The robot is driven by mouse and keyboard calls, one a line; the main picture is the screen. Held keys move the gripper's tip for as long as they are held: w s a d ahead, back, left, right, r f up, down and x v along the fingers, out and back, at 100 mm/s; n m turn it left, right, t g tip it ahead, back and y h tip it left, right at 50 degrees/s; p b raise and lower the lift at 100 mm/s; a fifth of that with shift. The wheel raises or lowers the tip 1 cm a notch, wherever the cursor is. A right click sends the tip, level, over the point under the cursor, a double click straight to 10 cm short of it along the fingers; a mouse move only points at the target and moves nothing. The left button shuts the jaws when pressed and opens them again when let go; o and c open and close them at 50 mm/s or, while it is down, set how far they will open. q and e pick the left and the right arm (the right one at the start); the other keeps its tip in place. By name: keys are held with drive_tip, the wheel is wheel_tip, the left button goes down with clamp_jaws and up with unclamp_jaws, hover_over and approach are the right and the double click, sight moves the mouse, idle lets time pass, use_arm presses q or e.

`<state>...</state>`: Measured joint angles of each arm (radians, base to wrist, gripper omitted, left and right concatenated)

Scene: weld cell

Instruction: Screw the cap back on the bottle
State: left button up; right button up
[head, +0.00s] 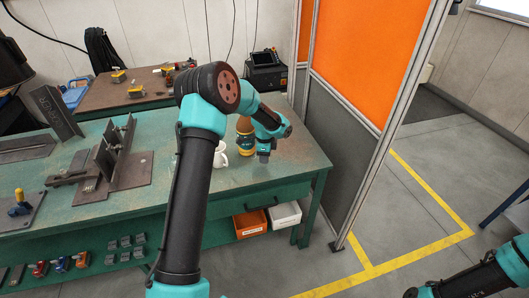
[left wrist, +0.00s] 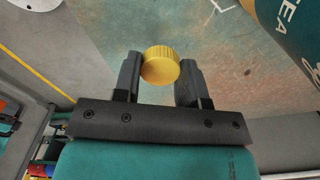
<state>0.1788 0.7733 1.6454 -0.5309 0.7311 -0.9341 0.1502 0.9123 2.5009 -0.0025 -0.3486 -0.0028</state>
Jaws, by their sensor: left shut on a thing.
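My left gripper (head: 263,157) is over the green bench, at the front right of the bottle. In the left wrist view its two fingers (left wrist: 160,75) are shut on a round yellow ribbed cap (left wrist: 160,66). The bottle (head: 245,143) stands upright on the bench, brown above with a teal label. My left arm covers part of it, and its mouth is hard to make out. In the left wrist view the bottle's teal label with white letters (left wrist: 290,25) fills the upper right corner, apart from the cap. My right gripper is out of view.
A white mug (head: 220,158) stands just left of the bottle. A steel weld fixture (head: 112,160) takes up the left of the green bench (head: 190,190). An orange screen (head: 362,55) stands beyond the bench's right end. The bench front right is clear.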

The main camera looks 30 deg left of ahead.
use_arm(q)
drive_tip(key=s+d+r, duration=0.1)
drive_tip(key=s+d, duration=0.5)
drive_tip(key=s, duration=0.4)
idle(0.4)
